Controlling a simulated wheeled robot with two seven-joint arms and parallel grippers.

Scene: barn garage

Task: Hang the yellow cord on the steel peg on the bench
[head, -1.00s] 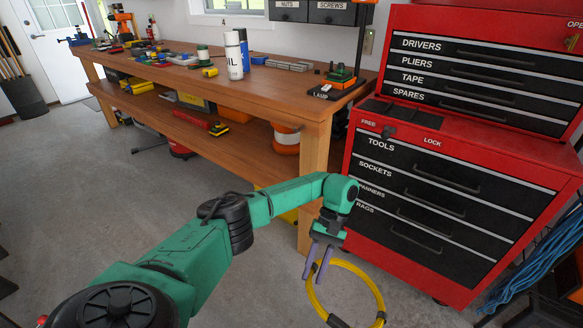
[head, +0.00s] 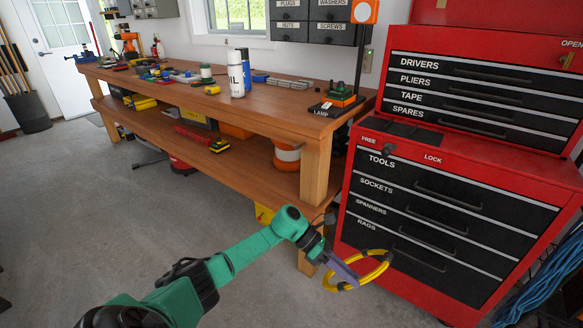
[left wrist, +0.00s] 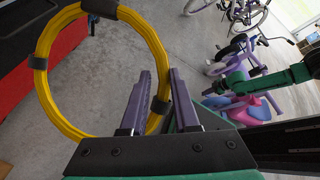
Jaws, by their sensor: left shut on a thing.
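The yellow cord (head: 384,264) is a coiled ring with dark ties, hanging low in front of the red tool chest in the head view. My left gripper (head: 350,279) has its purple fingers shut on one side of the ring. In the left wrist view the cord (left wrist: 50,95) stands out to the left of the fingers (left wrist: 160,75), with a dark tie between them. The wooden bench (head: 270,106) stands higher and farther back. I cannot make out the steel peg. A green arm, likely my right one, shows at the right of the wrist view; its gripper is unclear.
The red tool chest (head: 376,190) stands close behind the cord. The grey floor (head: 130,230) at left is clear.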

